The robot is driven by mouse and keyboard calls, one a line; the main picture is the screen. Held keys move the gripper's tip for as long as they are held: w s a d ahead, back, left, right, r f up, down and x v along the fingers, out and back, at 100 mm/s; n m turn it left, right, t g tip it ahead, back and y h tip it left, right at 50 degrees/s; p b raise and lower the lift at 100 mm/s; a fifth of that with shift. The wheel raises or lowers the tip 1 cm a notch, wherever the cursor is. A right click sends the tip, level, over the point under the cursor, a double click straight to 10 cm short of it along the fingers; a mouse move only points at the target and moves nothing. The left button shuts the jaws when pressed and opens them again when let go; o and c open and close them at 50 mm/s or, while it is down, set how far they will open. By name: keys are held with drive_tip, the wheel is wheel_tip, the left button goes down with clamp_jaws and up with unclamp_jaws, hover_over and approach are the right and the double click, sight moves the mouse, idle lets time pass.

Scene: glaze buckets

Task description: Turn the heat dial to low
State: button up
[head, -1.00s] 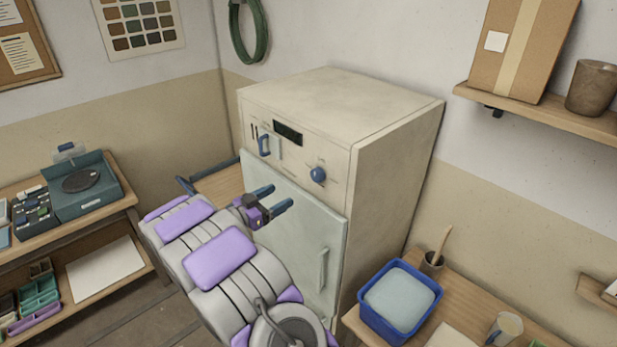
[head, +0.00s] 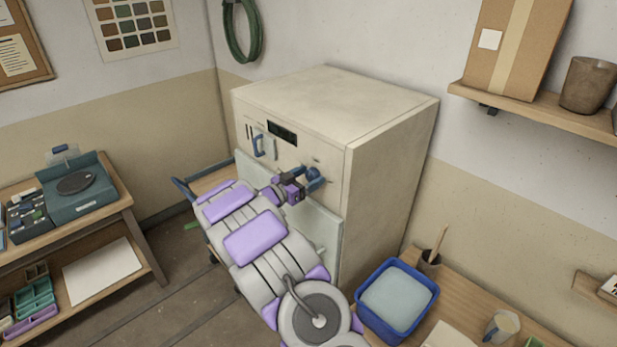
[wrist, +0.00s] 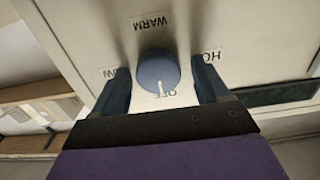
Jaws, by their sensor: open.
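The heat dial (wrist: 157,70) is a round blue knob on the cream cabinet's front panel. Its white pointer mark is at the OFF label. In the wrist view a WARM label (wrist: 150,21) is on the opposite side, a partly hidden label ending in W (wrist: 109,73) is at left, and one starting with HO (wrist: 211,56) is at right. My gripper (head: 316,180) is open at the dial, its fingers on either side with visible gaps. In the head view the dial (head: 313,173) is partly covered by the fingers.
The cream cabinet (head: 390,160) has a dark display (head: 282,132) and a blue-handled switch (head: 262,146) left of the dial. A pale door is below. A blue tub (head: 366,322) stands on a bench at right. A cart handle (head: 181,185) is at left.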

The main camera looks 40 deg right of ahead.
drive_tip(key=shift+d, duration=0.25)
drive_tip(key=shift+a, duration=0.15)
drive_tip(key=shift+a+r, duration=0.1)
drive_tip(key=shift+a, duration=0.1)
drive_tip(key=shift+c, duration=0.2)
drive_tip(key=shift+d, duration=0.1)
drive_tip(key=c, duration=1)
drive_tip(key=shift+m, duration=0.3)
